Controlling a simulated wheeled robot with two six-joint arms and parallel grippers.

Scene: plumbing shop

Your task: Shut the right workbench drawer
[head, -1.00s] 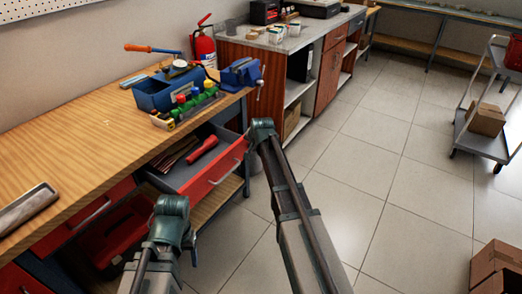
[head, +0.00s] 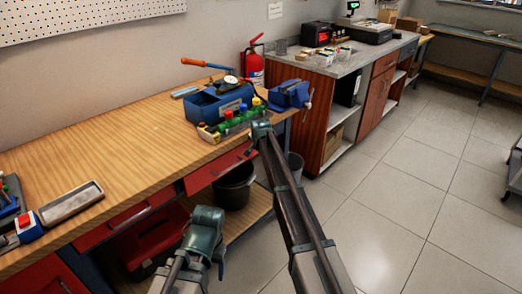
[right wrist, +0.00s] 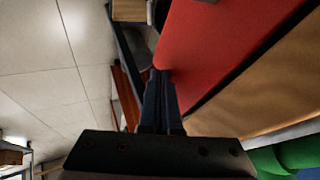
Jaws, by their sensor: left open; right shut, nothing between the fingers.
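The right workbench drawer (head: 215,170) shows as a red front under the bench top in the head view. It looks flush or nearly flush with the bench, and no drawer inside shows. My right arm reaches to the right end of this front. In the right wrist view my right gripper (right wrist: 158,78) is shut and empty, its tips close to the red drawer front (right wrist: 215,40); I cannot tell whether they touch. My left gripper (head: 221,268) is low in front of the bench, mostly hidden by its own arm, open and apart from the drawer.
The wooden workbench (head: 110,165) carries a blue toolbox (head: 215,105), a blue vise (head: 288,95) and a metal tray (head: 72,203). A dark bucket (head: 234,188) stands on the lower shelf. The tiled floor (head: 390,200) on the right is clear.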

